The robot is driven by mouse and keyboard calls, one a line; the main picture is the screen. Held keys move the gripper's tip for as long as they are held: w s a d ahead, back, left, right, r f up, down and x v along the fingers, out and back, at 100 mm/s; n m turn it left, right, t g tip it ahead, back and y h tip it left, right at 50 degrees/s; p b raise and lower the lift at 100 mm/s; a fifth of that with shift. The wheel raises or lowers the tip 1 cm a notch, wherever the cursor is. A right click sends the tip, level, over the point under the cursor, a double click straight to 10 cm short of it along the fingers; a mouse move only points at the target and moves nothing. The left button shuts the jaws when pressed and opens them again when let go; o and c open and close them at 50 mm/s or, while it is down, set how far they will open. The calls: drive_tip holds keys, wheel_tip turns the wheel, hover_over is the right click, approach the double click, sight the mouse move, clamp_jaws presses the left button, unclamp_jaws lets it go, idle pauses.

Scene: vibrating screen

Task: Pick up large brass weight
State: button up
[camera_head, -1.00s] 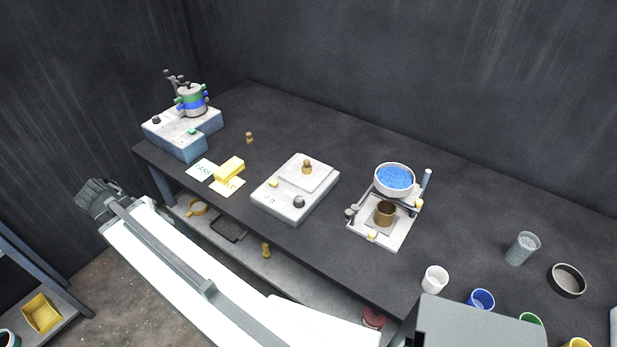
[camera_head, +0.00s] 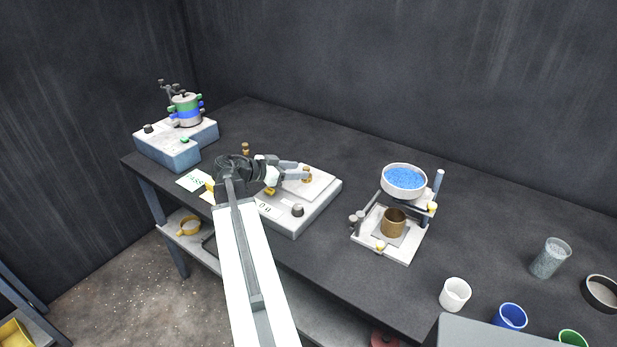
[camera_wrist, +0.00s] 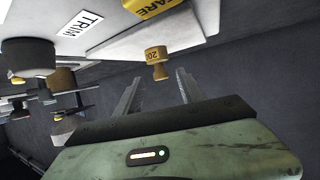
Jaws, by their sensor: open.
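The large brass weight (camera_head: 307,174) stands on the pale pan of the balance (camera_head: 320,208) in the head view. In the wrist view a brass weight (camera_wrist: 157,54) marked 20 shows just ahead of the fingertips, close to midway between them. My gripper (camera_head: 298,171) is open and empty, reaching over the balance from the left with its fingers at the weight. In the wrist view the two fingers of my gripper (camera_wrist: 160,76) are spread apart with a gap between them. The head view does not show clearly whether a finger touches the weight.
A smaller brass weight (camera_head: 245,148) stands behind my wrist. The sieve shaker (camera_head: 178,142) is at the far left. A stand with a bowl of blue grains (camera_head: 404,181) is to the right. A white cup (camera_head: 455,294) and a blue cup (camera_head: 510,316) stand near the front edge.

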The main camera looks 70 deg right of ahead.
sight(307, 168)
drive_tip(key=b+x, duration=0.2)
drive_tip(key=x, duration=0.3)
drive_tip(key=shift+f, duration=0.2)
drive_tip(key=shift+r, duration=0.1)
clamp_jaws()
wheel_tip(307, 168, up, 10)
drive_tip(key=p, duration=1)
